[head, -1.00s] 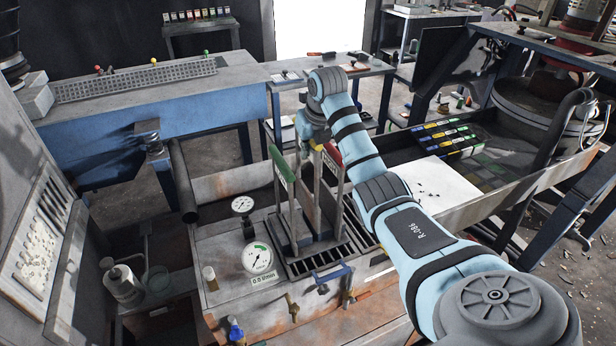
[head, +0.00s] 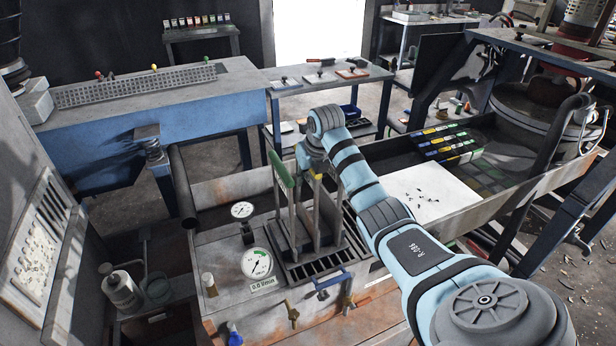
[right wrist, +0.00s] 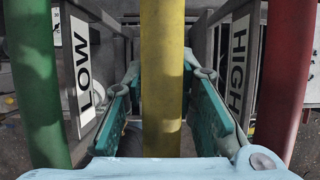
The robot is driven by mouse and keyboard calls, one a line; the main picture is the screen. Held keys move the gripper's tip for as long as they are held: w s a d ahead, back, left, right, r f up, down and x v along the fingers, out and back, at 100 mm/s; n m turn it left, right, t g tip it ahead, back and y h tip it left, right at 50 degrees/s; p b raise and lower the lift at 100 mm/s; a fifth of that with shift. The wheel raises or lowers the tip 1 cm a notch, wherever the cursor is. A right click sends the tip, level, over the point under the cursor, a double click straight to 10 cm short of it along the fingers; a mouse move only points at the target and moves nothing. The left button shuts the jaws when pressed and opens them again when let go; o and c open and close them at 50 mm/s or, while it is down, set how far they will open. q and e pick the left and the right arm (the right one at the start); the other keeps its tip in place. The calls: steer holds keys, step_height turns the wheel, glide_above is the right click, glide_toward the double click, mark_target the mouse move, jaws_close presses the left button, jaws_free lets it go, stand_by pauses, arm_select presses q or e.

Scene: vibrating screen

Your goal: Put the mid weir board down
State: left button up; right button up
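The mid weir board shows its yellow handle (right wrist: 162,85) in the right wrist view, running between my right gripper's teal fingers (right wrist: 162,100), which sit close along both sides of it. In the head view a little of the yellow (head: 318,177) shows under my right gripper (head: 314,168). The board's lower part stands upright at the slotted box and is mostly hidden by frames and arm. The green handle (right wrist: 38,85) of the LOW board is to the left, and the red handle (right wrist: 288,80) of the HIGH board is to the right. My left gripper is out of view.
Grey uprights surround the handles closely. The box's slotted grating (head: 322,262) lies in front. Two dial gauges (head: 257,263) stand left of it. A white sheet (head: 430,190) with small dark bits lies to the right beyond my arm.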

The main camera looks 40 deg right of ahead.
steer(key=shift+r, duration=0.1)
steer(key=v, duration=0.7)
steer(key=shift+r, duration=0.25)
steer(key=p+v, duration=0.2)
steer(key=v, duration=0.2)
steer(key=shift+s+r+p, duration=0.25)
steer(key=shift+p, duration=0.05)
steer(key=shift+f, duration=0.1)
steer(key=shift+f, duration=0.1)
